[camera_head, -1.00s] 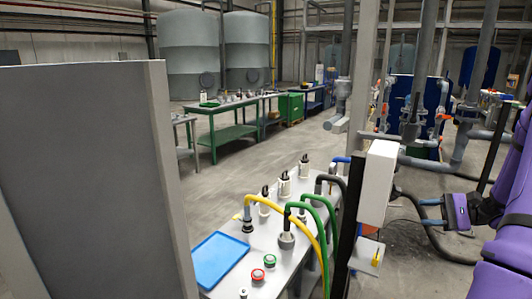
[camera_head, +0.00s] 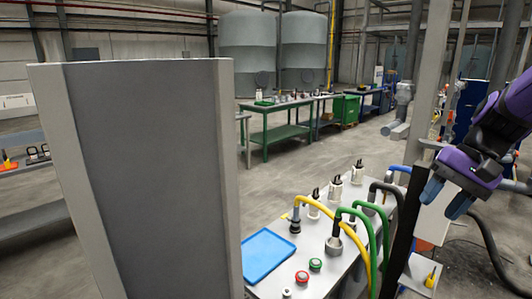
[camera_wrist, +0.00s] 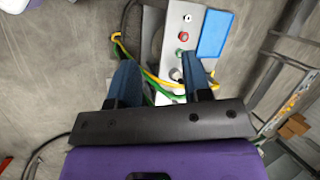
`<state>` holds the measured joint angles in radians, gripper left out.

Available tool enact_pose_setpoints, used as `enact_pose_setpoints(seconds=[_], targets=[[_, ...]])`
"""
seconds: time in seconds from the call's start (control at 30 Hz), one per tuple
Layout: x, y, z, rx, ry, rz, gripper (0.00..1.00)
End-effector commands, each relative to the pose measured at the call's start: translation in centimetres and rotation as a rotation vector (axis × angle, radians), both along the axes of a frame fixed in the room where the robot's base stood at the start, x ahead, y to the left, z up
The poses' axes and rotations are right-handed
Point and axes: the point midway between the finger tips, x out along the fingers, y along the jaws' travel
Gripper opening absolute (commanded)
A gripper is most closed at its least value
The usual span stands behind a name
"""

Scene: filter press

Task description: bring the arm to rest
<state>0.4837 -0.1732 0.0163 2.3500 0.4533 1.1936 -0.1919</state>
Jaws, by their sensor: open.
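My purple arm comes in from the right in the head view. My gripper (camera_head: 447,198) hangs beside the dark post at the right, with its two blue fingers spread apart and nothing visible between them. The wrist view shows the same gripper (camera_wrist: 160,82) open from behind. The grey bench with hoses and a blue tray lies beyond the fingers there. In the head view, the fingers are right of the bench, and I see no clear contact with anything.
A grey bench (camera_head: 338,262) carries a blue tray (camera_head: 268,256), red and green buttons, and yellow and green hoses (camera_head: 358,240). A tall grey panel (camera_head: 140,180) stands at the left. A dark post (camera_head: 403,230) stands near my gripper. Open floor (camera_head: 310,165) lies behind the bench.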

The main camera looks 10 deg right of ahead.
Motion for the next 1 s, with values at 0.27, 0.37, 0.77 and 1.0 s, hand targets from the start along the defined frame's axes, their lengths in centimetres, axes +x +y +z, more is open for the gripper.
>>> enact_pose_setpoints(seconds=[0.27,0.37,0.77,1.0], targets=[[-3.9,4.1,2.8,-0.259,-0.166,0.174,0.45],[-5.4,5.0,3.6,-0.341,-0.241,0.228,0.45],[-9.3,6.9,5.9,-0.542,-0.507,0.365,0.45],[-9.5,6.9,6.0,-0.557,-0.531,0.373,0.45]])
